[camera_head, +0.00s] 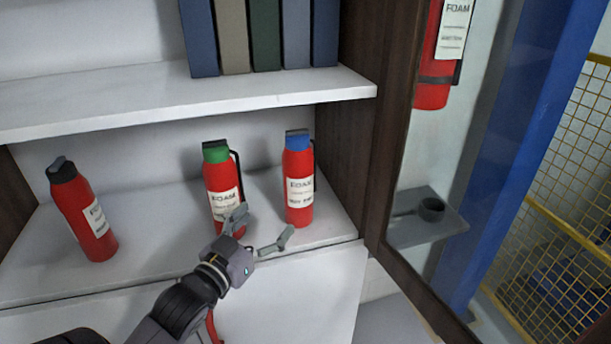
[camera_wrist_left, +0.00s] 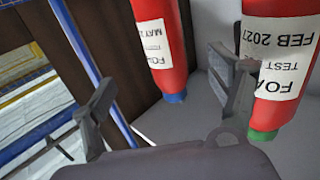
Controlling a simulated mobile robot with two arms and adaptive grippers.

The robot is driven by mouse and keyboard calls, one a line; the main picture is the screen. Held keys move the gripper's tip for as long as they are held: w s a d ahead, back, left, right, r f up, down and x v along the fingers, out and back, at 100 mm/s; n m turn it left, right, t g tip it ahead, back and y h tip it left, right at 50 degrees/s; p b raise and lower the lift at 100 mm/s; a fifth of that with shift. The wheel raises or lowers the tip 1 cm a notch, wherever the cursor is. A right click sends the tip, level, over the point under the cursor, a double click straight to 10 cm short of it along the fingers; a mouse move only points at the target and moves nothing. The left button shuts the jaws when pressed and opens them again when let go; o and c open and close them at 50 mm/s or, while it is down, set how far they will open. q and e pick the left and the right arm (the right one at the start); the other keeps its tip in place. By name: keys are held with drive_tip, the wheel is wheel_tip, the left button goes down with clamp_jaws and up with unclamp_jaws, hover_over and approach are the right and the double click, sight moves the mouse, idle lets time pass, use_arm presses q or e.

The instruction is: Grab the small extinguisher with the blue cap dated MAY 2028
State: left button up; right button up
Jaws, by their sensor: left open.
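The small red extinguisher with the blue cap (camera_head: 299,190) stands upright on the white shelf, right of the others. In the left wrist view it appears upside down (camera_wrist_left: 162,62), its label reading "MAY 2…" before being cut off. The green-capped extinguisher (camera_head: 221,181) stands to its left; its label reads FEB 2027 in the wrist view (camera_wrist_left: 282,62). A black-capped extinguisher (camera_head: 88,222) stands at far left, its date unreadable. My left gripper (camera_head: 262,229) is open and empty in front of the green- and blue-capped ones, one finger overlapping the green one's lower part in view.
The white shelf (camera_head: 143,268) has free room between the black- and green-capped extinguishers. An upper shelf (camera_head: 120,112) holds several binders (camera_head: 266,35). A dark cabinet side wall (camera_head: 345,150) rises right of the blue-capped one. A glazed door frame (camera_head: 398,130) stands open at right.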

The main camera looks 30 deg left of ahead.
sight(291, 192)
drive_tip(key=s+r+g+p, duration=0.1)
drive_tip(key=s+r+p, duration=0.1)
drive_tip(key=s, duration=0.8)
use_arm(q)
drive_tip(key=w, duration=0.5)
drive_tip(key=w+a, duration=0.1)
drive_tip(key=w, duration=0.2)
drive_tip(key=shift+w+r, duration=0.1)
drive_tip(key=shift+w, duration=0.1)
drive_tip(key=shift+w+p, duration=0.3)
drive_tip(key=shift+w, duration=0.3)
drive_tip(key=shift+w+r, duration=0.1)
drive_tip(key=shift+w, duration=0.05)
drive_tip(key=w, duration=0.1)
drive_tip(key=w+p, duration=0.1)
drive_tip(key=w, duration=0.1)
drive_tip(key=w+p, duration=0.1)
drive_tip(key=w, duration=0.1)
drive_tip(key=shift+a, duration=0.25)
drive_tip(key=shift+s, duration=0.15)
drive_tip(key=shift+c, duration=0.2)
drive_tip(key=c, duration=0.3)
clamp_jaws()
drive_tip(key=shift+r, duration=0.2)
use_arm(e)
drive_tip(key=w+r, duration=0.1)
drive_tip(key=w, duration=0.1)
drive_tip(key=w+r, duration=0.2)
drive_tip(key=shift+w, duration=0.2)
